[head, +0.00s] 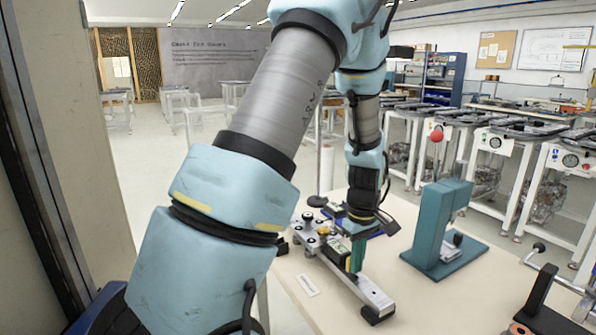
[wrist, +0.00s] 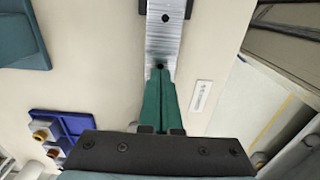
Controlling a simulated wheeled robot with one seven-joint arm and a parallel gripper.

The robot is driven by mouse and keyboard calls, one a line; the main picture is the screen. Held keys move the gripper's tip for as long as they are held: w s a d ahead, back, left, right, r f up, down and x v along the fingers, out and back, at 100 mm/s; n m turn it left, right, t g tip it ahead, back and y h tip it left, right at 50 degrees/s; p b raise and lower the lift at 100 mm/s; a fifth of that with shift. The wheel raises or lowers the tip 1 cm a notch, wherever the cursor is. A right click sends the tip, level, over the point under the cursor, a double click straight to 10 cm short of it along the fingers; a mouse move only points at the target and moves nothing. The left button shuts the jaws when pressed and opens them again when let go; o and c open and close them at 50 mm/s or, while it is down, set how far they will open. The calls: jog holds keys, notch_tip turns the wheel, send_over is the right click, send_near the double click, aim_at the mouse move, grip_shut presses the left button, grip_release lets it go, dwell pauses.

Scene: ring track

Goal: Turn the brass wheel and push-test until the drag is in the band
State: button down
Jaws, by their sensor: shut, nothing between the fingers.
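A silver metal track (head: 340,265) lies on the table, with several dark-topped knobs or rollers (head: 308,222) at its far end. In the wrist view its bright rail (wrist: 163,38) runs up from the fingertips. My gripper (head: 356,271) has green fingers, shut together and empty, pointing down over the rail. In the wrist view the fingertips (wrist: 160,68) are over the rail's midline, by a dark hole; I cannot tell if they touch it.
A teal press-like stand (head: 428,235) is right of the track. A blue tray (wrist: 68,128) with brass-coloured pieces (wrist: 42,131) lies beside it. A small label card (head: 308,285) lies left of the track. A black device (head: 540,300) is at the near right. Table between is clear.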

aim_at(347, 253)
jog(key=shift+w+a, duration=0.4)
jog(key=shift+w, duration=0.25)
jog(key=shift+w+a, duration=0.35)
jog(key=shift+w, duration=0.25)
jog(key=shift+w+a, duration=0.2)
jog(key=shift+w, duration=0.2)
jog(key=shift+s+d+r+p, duration=0.3)
jog(key=shift+s+r+p, duration=0.25)
jog(key=shift+p, duration=0.1)
jog(key=shift+s+d+r+p, duration=0.25)
jog(key=shift+s+p, duration=0.05)
jog(key=shift+s, duration=0.1)
jog(key=shift+s+d+r+p, duration=0.2)
jog(key=shift+s+p, duration=0.05)
jog(key=shift+s, duration=0.15)
jog(key=shift+r, duration=0.1)
